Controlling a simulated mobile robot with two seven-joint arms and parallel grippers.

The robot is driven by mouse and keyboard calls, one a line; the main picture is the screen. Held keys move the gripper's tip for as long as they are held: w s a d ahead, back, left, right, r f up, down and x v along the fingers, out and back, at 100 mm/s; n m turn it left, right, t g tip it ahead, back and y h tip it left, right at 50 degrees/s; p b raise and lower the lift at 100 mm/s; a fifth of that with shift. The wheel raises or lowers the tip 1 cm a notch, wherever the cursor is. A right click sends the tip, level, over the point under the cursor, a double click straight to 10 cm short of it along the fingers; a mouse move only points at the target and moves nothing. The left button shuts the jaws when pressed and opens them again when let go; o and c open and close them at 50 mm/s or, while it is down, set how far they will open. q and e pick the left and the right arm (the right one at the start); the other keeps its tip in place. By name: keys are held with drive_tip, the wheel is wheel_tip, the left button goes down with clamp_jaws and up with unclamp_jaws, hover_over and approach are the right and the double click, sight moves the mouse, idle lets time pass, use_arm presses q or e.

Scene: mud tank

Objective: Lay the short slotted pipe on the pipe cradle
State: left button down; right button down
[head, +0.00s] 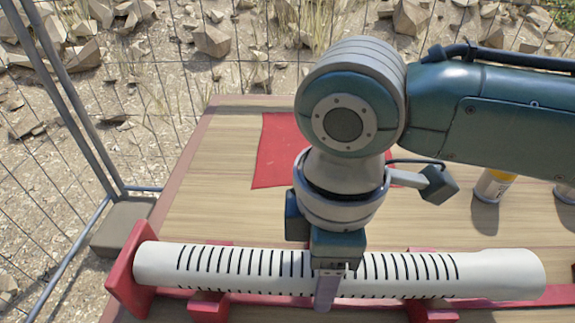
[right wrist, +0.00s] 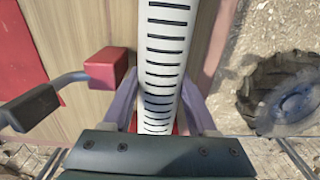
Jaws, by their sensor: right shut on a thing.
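The short slotted pipe (head: 215,266) is white with black slots and lies level, left to right, along the near side of the table. It also shows in the right wrist view (right wrist: 165,45). My right gripper (head: 328,285) points down and is shut on the pipe near its middle, one finger on each side in the right wrist view (right wrist: 160,112). The red pipe cradle (head: 208,307) is directly under the pipe, with supports showing below it. Its red end plate (head: 128,275) stands at the pipe's left end. Whether the pipe touches the supports is hidden. My left gripper is out of view.
A flat red sheet (head: 275,150) lies on the wooden table (head: 215,130) behind my right gripper. Cans (head: 493,186) stand at the right. A wire fence (head: 70,120) runs along the left and back. A tyre (right wrist: 283,95) lies on the ground beyond the table.

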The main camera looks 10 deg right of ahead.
drive_tip(key=shift+r, duration=0.1)
idle(0.5)
drive_tip(key=shift+f, duration=0.6)
drive_tip(key=shift+c, duration=0.6)
unclamp_jaws()
